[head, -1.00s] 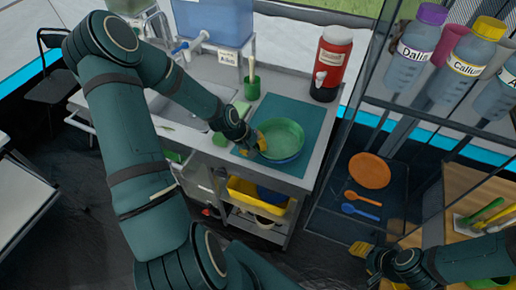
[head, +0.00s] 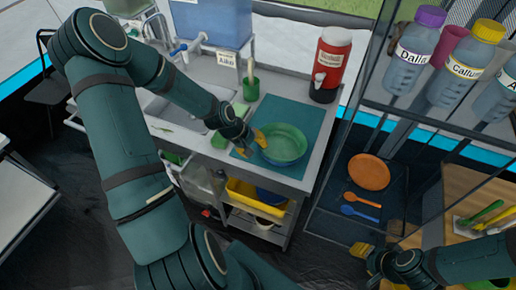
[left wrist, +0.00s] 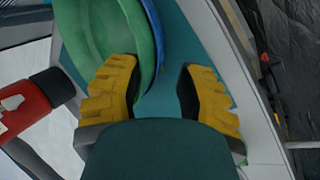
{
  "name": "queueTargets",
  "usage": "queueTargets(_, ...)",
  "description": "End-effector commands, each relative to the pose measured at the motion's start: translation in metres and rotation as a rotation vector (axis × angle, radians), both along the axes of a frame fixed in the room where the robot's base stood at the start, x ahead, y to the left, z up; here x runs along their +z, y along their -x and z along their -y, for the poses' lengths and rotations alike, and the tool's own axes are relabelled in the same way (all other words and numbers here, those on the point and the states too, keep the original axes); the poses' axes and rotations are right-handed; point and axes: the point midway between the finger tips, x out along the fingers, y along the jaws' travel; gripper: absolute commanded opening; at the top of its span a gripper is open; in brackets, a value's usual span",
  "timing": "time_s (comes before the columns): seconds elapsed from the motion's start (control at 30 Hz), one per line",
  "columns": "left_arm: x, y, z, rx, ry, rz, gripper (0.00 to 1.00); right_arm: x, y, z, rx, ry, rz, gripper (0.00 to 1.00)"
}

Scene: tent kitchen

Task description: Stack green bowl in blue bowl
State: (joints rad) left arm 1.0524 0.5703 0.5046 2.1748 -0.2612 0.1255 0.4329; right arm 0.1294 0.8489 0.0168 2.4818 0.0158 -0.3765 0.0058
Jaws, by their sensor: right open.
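The green bowl (head: 284,141) sits inside the blue bowl (head: 287,163), whose rim shows just below it on the teal mat (head: 306,112). In the left wrist view the green bowl (left wrist: 85,30) and the blue bowl's edge (left wrist: 158,35) are at the upper left. My left gripper (head: 256,143) is at the left side of the stacked bowls. Its yellow fingers (left wrist: 160,90) are apart, one overlapping the bowls in view and one outside; nothing is clamped between them. My right gripper (head: 366,254) is open and empty at the lower right, away from the bowls.
The sink (head: 190,105) is to the left. A glass-sided shelf with bottles (head: 413,55) is to the right. A yellow bin (head: 252,196) sits below the counter.

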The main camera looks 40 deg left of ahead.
Motion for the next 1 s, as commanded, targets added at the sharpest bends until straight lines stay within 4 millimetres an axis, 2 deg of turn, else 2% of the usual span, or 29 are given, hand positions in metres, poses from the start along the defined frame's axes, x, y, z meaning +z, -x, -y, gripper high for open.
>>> queueTargets(0.03, 0.011, 0.005, -0.005, 0.005, -0.002, -0.001, 0.34, 0.005, 0.0, 0.0, 0.0, -0.001, 0.0, 0.47)
queueTargets(0.2, 0.043, 0.018, -0.016, 0.006, -0.003, 0.0, 0.34, 0.016, 0.0, 0.001, 0.0, -0.003, 0.001, 0.47)
queueTargets(0.5, 0.078, 0.035, -0.027, 0.002, -0.002, -0.001, 0.34, 0.031, 0.001, 0.001, 0.001, -0.006, 0.001, 0.47)
queueTargets(0.83, 0.082, 0.036, -0.025, -0.008, 0.002, 0.001, 0.34, 0.032, 0.001, 0.001, 0.001, -0.006, 0.001, 0.47)
queueTargets(0.93, 0.075, 0.031, -0.008, -0.038, 0.01, 0.009, 0.34, 0.032, 0.001, 0.001, 0.001, -0.006, 0.001, 0.47)
queueTargets(1.0, 0.066, 0.026, 0.013, -0.079, 0.018, 0.016, 0.34, 0.032, 0.001, 0.001, 0.001, -0.006, 0.001, 0.47)
